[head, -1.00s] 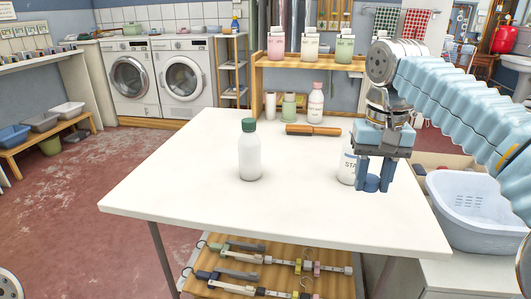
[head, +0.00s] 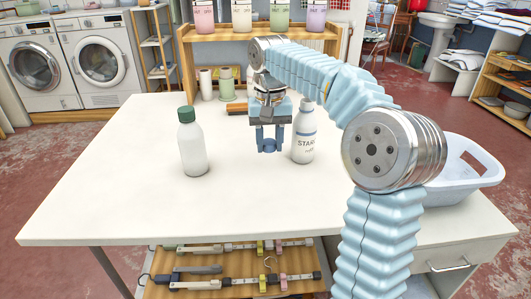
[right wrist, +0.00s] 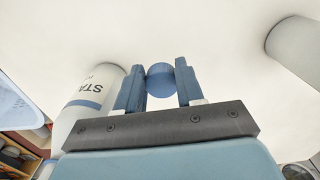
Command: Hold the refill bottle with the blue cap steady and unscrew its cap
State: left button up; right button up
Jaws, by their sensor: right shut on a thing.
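The white refill bottle (head: 303,138) with a blue band and dark lettering stands upright on the table, with no blue cap on its neck. It also shows in the right wrist view (right wrist: 85,112), beside my fingers. My right gripper (head: 269,144) points down, left of the bottle in the head view. It is shut on the blue cap (right wrist: 160,80), which sits between the two fingers, apart from the bottle. Whether the cap touches the table is unclear. No gripper holds the bottle. My left gripper is out of view.
A white bottle with a green cap (head: 192,148) stands on the white table (head: 110,195) to the left. Rolls (head: 206,84) and a wooden-handled thing (head: 237,108) are at the back. A pale blue basket (head: 467,175) is at the right. The table's front left is clear.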

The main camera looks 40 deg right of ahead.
aim_at(266, 165)
jog(key=shift+w+f, duration=0.25)
jog(key=shift+f, duration=0.05)
jog(key=shift+w+f, duration=0.2)
jog(key=shift+f, duration=0.8)
jog(key=shift+w+f, duration=0.2)
jog(key=shift+f, duration=0.8)
jog(key=shift+f+b, duration=0.15)
jog(key=shift+b, duration=0.15)
jog(key=o, duration=1.2)
jog(key=shift+c, duration=0.2)
